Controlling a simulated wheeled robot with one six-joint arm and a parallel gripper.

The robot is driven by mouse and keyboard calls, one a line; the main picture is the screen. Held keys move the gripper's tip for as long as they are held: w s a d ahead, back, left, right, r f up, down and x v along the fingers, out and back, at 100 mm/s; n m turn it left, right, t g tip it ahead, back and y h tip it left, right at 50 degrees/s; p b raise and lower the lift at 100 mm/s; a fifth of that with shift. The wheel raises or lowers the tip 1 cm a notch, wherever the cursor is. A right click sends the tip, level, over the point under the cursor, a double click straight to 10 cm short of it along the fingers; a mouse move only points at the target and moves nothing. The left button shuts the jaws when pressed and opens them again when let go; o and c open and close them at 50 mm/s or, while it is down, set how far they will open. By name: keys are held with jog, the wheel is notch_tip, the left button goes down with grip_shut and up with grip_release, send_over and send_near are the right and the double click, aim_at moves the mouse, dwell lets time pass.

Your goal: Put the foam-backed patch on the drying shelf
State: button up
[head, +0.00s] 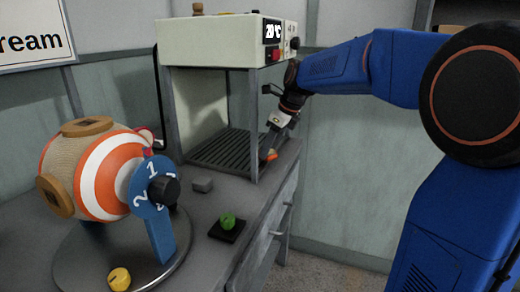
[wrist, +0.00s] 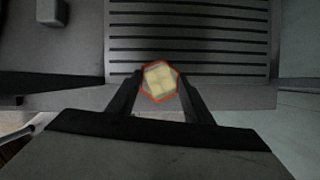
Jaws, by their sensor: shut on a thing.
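The foam-backed patch (wrist: 160,80) is a small orange-edged piece with a pale yellow foam face. My gripper (wrist: 159,83) is shut on it, one finger on each side. In the head view the patch (head: 271,155) is a small orange spot at my gripper (head: 268,157), by the front right post of the drying shelf. The drying shelf (head: 222,150) is a dark slatted rack under a cream heater box. In the wrist view the slats (wrist: 188,44) lie just beyond the patch. I cannot tell whether the patch touches the shelf.
The heater box (head: 220,45) reads about 20 °C and stands on posts above the shelf. A striped ball (head: 105,172) in a press with a numbered blue dial (head: 148,195) stands at left.

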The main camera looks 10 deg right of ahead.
jog(key=shift+w+a+f, duration=0.25)
jog(key=shift+w+a, duration=0.4)
jog(key=shift+a, duration=0.1)
jog(key=shift+w+a+f, duration=0.2)
jog(key=shift+w+a, duration=0.45)
jog(key=shift+a, duration=0.05)
jog(key=shift+f, duration=0.3)
jog(key=shift+f, duration=0.1)
jog(key=o, duration=1)
jog(key=shift+d+r, duration=0.15)
jog(key=shift+r, duration=0.3)
jog(key=v, duration=0.4)
jog(key=shift+s+d+r, duration=0.15)
jog(key=shift+s+d, duration=0.3)
jog(key=shift+s, duration=0.05)
jog(key=s+d, duration=0.7)
jog(key=d, duration=0.1)
jog(key=shift+s, duration=0.35)
